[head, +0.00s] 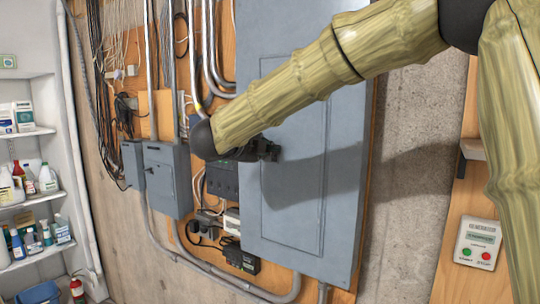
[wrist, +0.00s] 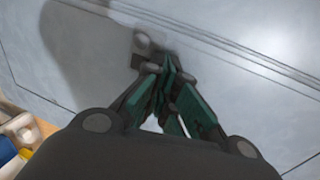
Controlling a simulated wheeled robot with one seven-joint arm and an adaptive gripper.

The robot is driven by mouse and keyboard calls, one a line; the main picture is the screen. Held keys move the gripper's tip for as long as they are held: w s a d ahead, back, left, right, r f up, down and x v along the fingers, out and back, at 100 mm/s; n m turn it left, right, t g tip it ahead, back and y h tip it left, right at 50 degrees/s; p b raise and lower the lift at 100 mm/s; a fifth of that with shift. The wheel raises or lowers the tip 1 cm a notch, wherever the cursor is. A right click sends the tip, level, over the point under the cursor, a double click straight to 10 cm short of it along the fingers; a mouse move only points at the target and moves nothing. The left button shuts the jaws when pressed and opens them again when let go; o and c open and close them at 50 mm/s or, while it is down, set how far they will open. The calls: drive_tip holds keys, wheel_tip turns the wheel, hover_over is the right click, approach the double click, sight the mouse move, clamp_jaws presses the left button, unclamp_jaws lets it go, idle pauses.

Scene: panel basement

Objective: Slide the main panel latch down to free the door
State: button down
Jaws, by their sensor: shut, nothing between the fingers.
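The main panel (head: 300,215) is a large blue-grey metal box with a raised door, and the door looks closed. My gripper (head: 268,150) is at the left edge of the door, over the middle of its height. The wrist view shows my gripper (wrist: 165,68) shut, its green-sided fingers together with nothing between them. A small grey piece that looks like the latch (wrist: 142,40) sits on the panel just beyond the fingertips. I cannot tell whether they touch it. In the head view my gripper hides the latch.
Smaller grey boxes (head: 167,178) and conduits stand left of the panel. Black and white devices (head: 240,258) sit below them. Shelves with bottles (head: 30,185) are at far left. A generator control box (head: 478,243) with green and red buttons is at right, beyond bare concrete wall.

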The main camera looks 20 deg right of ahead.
drive_tip(key=shift+s+f+b, duration=0.1)
drive_tip(key=shift+f+b, duration=0.55)
drive_tip(key=shift+f, duration=0.3)
idle(0.6)
drive_tip(key=shift+r, duration=0.35)
idle(0.4)
